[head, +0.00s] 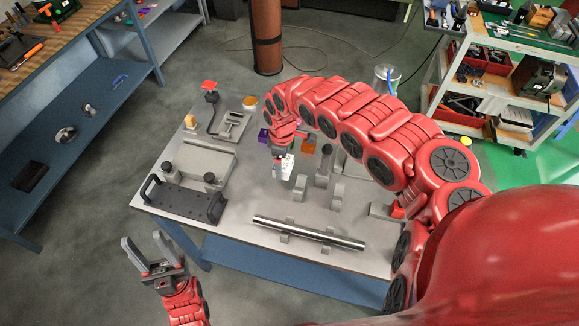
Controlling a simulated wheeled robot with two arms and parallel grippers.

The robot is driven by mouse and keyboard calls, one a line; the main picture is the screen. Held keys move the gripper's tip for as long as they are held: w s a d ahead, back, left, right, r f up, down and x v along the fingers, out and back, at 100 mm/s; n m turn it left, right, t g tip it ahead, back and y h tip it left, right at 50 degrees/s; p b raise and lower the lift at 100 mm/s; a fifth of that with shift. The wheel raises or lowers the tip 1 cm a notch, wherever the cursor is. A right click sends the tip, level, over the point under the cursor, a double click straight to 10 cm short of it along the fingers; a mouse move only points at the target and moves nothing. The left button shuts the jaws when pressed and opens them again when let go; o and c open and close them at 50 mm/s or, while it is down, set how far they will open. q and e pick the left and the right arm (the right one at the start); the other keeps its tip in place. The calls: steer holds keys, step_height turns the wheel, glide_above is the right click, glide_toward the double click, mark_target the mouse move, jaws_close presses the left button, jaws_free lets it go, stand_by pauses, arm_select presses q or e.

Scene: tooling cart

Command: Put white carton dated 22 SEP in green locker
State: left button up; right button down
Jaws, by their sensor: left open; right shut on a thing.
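A white carton (286,167) with small dark print is in my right gripper (281,156), over the middle of the grey-topped cart (236,217). The print is too small to read, so I cannot tell its date. The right gripper is shut on the carton, and the red arm reaches in from the right. I cannot tell whether the carton touches the cart top. My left gripper (145,250) is open and empty, off the cart's front left corner, above the floor. I make out no green locker in this view.
A purple block (263,135) and an orange block (308,145) sit close to the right gripper. A steel rod (309,232) lies across supports near the front edge. A black handled plate (186,200) is at left. A tool trolley (489,90) stands back right.

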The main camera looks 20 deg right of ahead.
mark_target(284, 170)
steer(key=shift+s+f+p, duration=0.1)
steer(key=shift+f+p, duration=0.25)
steer(key=shift+f, duration=1.9)
jaws_free()
steer(key=shift+f, duration=0.1)
